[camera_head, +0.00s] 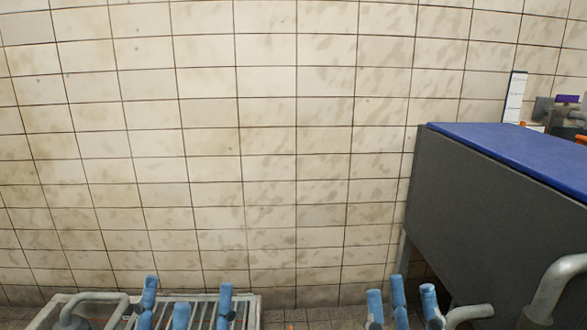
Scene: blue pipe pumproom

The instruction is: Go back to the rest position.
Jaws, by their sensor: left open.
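My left gripper (187,300) shows at the bottom left, with blue fingers pointing up. Its fingers are spread apart with nothing between them, so it is open and empty. My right gripper (401,297) shows at the bottom, right of centre, also with blue fingers pointing up. Its fingertips stand closer together, and I see no object among them. How far its jaws are open is not clear. The lower parts of both grippers are cut off by the bottom edge.
A light-framed grate (257,312) lies low behind my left gripper. A dark grey cabinet (480,215) with a blue top (520,155) fills the right side. Partly seen equipment (566,115) stands beyond it. A stained tiled wall (270,130) closes the back.

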